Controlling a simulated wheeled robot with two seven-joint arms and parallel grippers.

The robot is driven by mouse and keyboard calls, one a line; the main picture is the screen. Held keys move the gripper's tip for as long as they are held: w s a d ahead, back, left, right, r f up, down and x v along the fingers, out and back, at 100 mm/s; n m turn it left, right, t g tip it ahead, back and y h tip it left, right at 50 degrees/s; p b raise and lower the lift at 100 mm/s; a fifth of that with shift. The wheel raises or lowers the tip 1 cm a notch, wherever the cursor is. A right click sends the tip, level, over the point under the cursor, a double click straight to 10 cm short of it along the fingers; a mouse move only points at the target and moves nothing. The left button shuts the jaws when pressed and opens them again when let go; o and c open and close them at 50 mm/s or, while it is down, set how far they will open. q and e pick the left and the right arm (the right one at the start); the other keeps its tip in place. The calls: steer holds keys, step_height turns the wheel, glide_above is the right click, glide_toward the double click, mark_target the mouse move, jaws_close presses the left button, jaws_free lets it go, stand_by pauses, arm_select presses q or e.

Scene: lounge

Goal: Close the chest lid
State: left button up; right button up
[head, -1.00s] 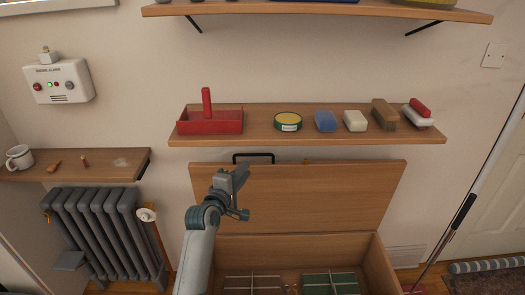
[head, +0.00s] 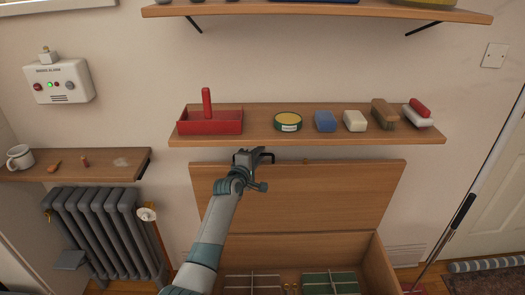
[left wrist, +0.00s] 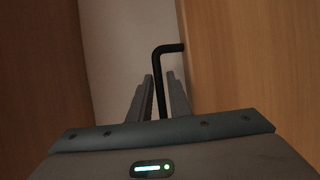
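The wooden chest's lid (head: 310,200) stands open, upright against the wall under the shelf. It fills the right of the left wrist view (left wrist: 250,60). A black handle (head: 268,154) sits on the lid's top edge at the left. My left gripper (head: 247,158) is at this handle, covering part of it. In the left wrist view the bent black handle bar (left wrist: 159,80) runs between my two fingers, with a narrow gap showing beside it; the fingers look open around it. The chest body (head: 380,268) is open below the lid. My right gripper is not in view.
A shelf (head: 300,140) just above the lid carries a red tray (head: 212,122), a tin (head: 288,121) and several blocks and brushes. A radiator (head: 105,235) stands left. The chest holds divided compartments with green contents (head: 330,284). A pole (head: 470,200) leans at right.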

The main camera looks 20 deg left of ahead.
arm_select(q)
steer(key=shift+w+d+f, duration=0.1)
steer(key=shift+w, duration=0.75)
steer(key=shift+w+d+f, duration=0.1)
steer(key=shift+w, duration=0.7)
jaws_close()
